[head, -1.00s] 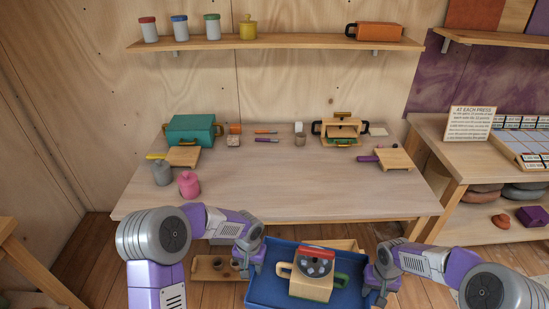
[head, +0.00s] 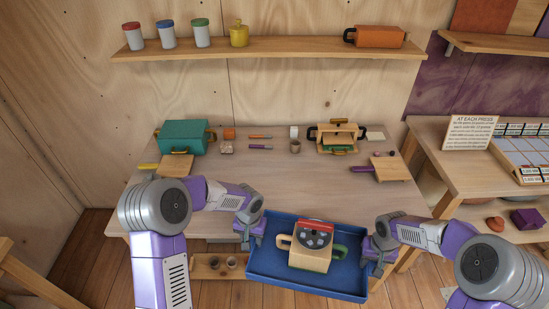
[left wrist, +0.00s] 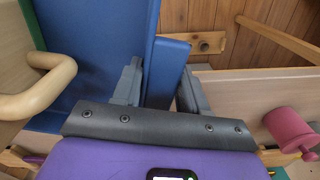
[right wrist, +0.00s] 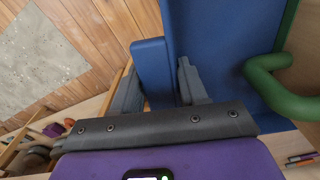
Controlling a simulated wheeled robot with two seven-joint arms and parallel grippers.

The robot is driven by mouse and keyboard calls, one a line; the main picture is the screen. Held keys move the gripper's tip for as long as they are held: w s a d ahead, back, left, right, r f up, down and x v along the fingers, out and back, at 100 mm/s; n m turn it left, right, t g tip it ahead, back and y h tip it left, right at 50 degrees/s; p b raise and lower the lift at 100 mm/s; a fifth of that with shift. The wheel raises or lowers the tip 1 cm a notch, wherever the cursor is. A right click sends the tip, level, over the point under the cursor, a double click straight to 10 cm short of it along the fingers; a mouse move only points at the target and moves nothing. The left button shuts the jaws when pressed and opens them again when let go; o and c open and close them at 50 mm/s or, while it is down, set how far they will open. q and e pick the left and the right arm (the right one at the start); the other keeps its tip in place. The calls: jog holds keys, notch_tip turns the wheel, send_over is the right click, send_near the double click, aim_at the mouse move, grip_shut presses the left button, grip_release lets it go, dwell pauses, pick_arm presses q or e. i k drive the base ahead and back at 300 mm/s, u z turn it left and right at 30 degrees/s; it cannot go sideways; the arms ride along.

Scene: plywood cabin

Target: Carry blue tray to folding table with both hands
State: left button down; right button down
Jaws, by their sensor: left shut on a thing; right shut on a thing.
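The blue tray (head: 262,262) is in front of me, its far edge overlapping the wooden table's front edge in the head view. My left gripper (head: 250,230) is shut on the tray's left side; the left wrist view shows its fingers (left wrist: 158,88) around a blue grip. My right gripper (head: 379,256) is shut on the right side, its fingers (right wrist: 160,85) around another blue grip. On the tray stands a wooden press-like object (head: 308,258) with a red top, a grey dotted disc, a tan handle and a green handle. I cannot tell which table is the folding one.
The wooden table (head: 225,190) has a clear middle. At its back are a teal box (head: 184,137), small tools and a wooden press (head: 337,135); a board (head: 391,168) lies right. A side table (head: 455,163) stands right. A low wooden rack (head: 213,268) is below.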

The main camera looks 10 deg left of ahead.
aim_at(318, 191)
jog(key=i, duration=1.1)
